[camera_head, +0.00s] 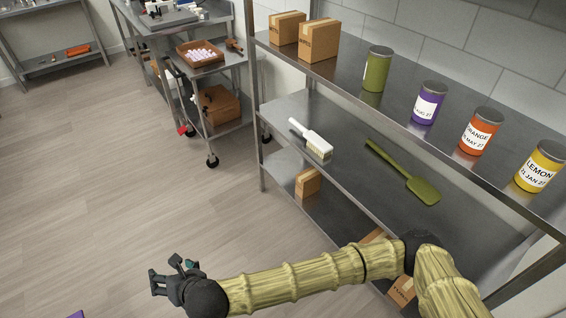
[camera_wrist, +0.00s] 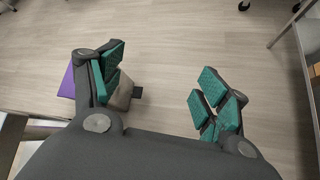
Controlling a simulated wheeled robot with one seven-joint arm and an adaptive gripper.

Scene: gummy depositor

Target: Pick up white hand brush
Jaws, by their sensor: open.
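The white hand brush (camera_head: 312,141) lies on the middle shelf of the metal rack in the head view. Its handle points to the back left and its bristle head is toward the front right. My gripper (camera_head: 172,272) is low at the left, over the floor and well apart from the rack and the brush. In the wrist view my gripper (camera_wrist: 160,95) is open, with green pads spread apart and nothing between them. The brush does not show in the wrist view.
A green spatula (camera_head: 408,174) lies on the same shelf, right of the brush. The upper shelf holds cardboard boxes (camera_head: 319,41) and several cans (camera_head: 429,102) above the brush. A wheeled cart (camera_head: 212,110) stands behind. The floor (camera_head: 110,170) at left is clear.

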